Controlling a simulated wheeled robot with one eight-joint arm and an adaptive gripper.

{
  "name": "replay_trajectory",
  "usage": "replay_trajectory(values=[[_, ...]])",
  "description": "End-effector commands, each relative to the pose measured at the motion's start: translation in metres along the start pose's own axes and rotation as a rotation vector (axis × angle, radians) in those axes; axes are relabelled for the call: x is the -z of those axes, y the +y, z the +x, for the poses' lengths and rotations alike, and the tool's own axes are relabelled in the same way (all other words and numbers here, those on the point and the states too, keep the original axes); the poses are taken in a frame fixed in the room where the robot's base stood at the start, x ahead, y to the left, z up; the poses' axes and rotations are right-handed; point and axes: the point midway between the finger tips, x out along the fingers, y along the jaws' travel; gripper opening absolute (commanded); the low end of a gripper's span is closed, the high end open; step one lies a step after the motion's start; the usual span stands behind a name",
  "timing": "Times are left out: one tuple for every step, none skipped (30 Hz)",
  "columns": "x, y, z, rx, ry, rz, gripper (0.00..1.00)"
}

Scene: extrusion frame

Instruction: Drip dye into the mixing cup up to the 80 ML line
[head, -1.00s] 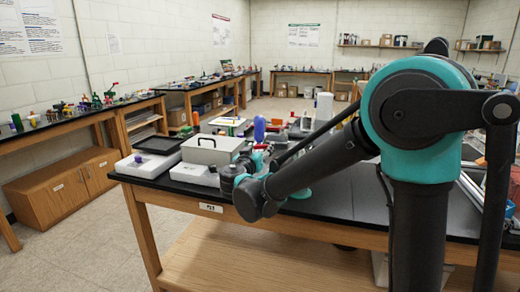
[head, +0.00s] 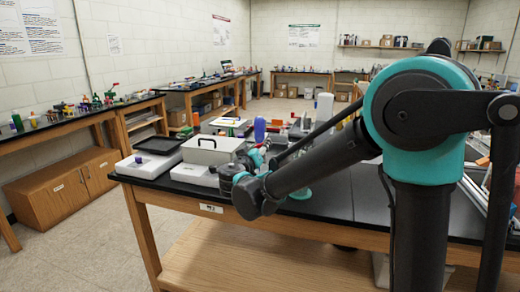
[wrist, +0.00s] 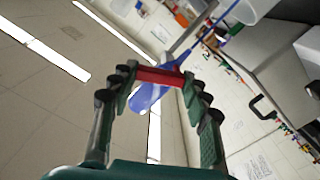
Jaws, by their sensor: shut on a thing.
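In the wrist view my gripper (wrist: 158,82) is shut on a red piece, which spans between its fingertips. A blue, partly see-through body (wrist: 146,97) shows just below this red piece, and a thin blue line runs from it toward the upper right; I take these together as the dye dropper. A pale cup-like vessel (wrist: 256,9), perhaps the mixing cup, is cut off by the top edge. Its markings and contents cannot be seen. In the head view my forearm partly hides the gripper (head: 254,164), near an upright blue thing (head: 260,130).
A grey case with a black handle (head: 213,148) stands on the black-topped bench (head: 335,205), left of my gripper. A black tray (head: 158,144) and a white slab (head: 146,167) lie farther left. Several items crowd the bench behind. The bench's front edge is close to my arm.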

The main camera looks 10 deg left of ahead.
Motion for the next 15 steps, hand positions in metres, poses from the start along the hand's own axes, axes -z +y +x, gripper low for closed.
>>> replay_trajectory(values=[[0.001, -0.0003, -0.0002, 0.001, 0.0, -0.042, 0.18], [0.0017, -0.0004, -0.0002, 0.001, 0.0, -0.071, 0.18], [0.0026, -0.0006, -0.0002, 0.001, 0.0, -0.109, 0.18], [0.0032, -0.0007, -0.0002, 0.0, 0.0, -0.138, 0.18], [0.0039, -0.0009, -0.0002, 0.0, 0.0, -0.166, 0.18], [0.0048, -0.0011, -0.0002, 0.0, 0.0, -0.204, 0.18], [0.0054, -0.0013, -0.0001, 0.0, -0.001, -0.233, 0.18], [0.006, -0.0015, -0.0002, 0.0, 0.0, -0.262, 0.18], [0.0067, -0.0018, -0.0001, 0.0, 0.0, -0.3, 0.18], [0.0073, -0.0021, -0.0001, 0.0, -0.001, -0.328, 0.18], [0.0078, -0.0024, -0.0001, 0.0, -0.001, -0.357, 0.18], [0.0085, -0.0027, -0.0001, 0.0, -0.001, -0.394, 0.18], [0.0091, -0.003, -0.0002, 0.0, -0.001, -0.423, 0.18], [0.0096, -0.0034, -0.0002, 0.0, -0.001, -0.452, 0.18], [0.0103, -0.0038, -0.0002, 0.0, -0.001, -0.489, 0.18]])
